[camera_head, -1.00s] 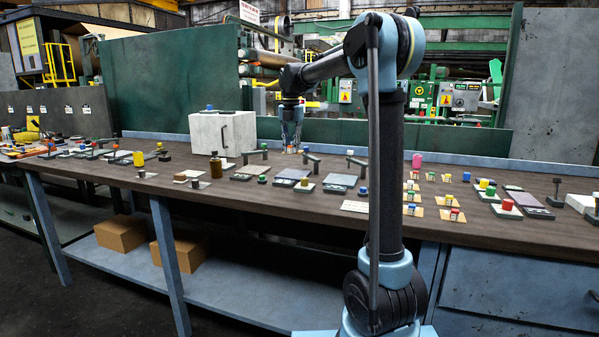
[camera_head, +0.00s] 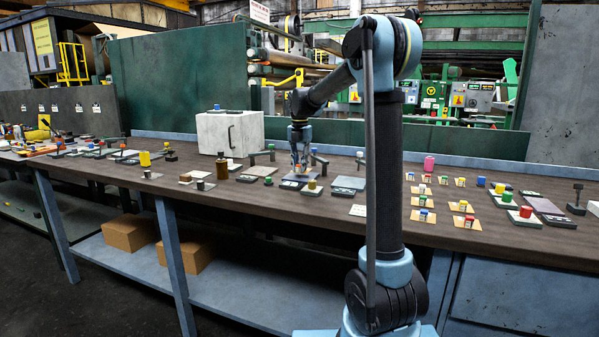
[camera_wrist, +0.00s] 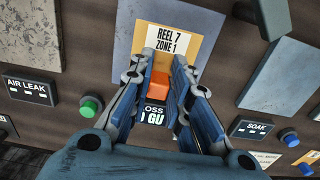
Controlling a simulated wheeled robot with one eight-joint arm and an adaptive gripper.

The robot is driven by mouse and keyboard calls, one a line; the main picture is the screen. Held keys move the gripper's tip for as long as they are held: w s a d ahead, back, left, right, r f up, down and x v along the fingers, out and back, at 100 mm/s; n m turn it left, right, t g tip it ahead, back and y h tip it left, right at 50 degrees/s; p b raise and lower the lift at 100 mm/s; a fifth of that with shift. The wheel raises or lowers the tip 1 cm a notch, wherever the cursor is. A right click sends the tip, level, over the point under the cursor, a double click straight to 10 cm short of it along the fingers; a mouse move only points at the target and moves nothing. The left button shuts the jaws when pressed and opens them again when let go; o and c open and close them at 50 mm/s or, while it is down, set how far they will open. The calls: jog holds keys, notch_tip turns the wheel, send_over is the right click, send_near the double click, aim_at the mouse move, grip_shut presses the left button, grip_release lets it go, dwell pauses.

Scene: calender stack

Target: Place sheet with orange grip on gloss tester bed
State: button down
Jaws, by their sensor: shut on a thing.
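My gripper (camera_wrist: 160,82) is shut on the orange grip (camera_wrist: 159,84) of a tan sheet, its fingers on either side of the grip. The sheet (camera_wrist: 148,62) carries a white label reading "REEL 7 ZONE 1". It lies over the grey bed of the gloss tester (camera_wrist: 125,20) in the wrist view. The tester's black display (camera_wrist: 155,114), partly hidden by my fingers, shows "OSS" and "GU". I cannot tell whether the sheet touches the bed. In the head view my gripper (camera_head: 300,168) is low over the bench; the sheet is too small to make out there.
The air leak tester (camera_wrist: 28,88) with a green button (camera_wrist: 91,106) is at left, and the soak tester (camera_wrist: 252,128) with a blue button (camera_wrist: 289,137) at right. A dark post (camera_wrist: 265,15) stands upper right. A white box (camera_head: 230,133) stands behind on the bench (camera_head: 330,210).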

notch_tip(320, 180, down, 2)
jog(key=c, duration=1.5)
grip_release()
jog(key=shift+f, duration=0.1)
notch_tip(320, 180, up, 12)
jog(key=shift+r, duration=0.15)
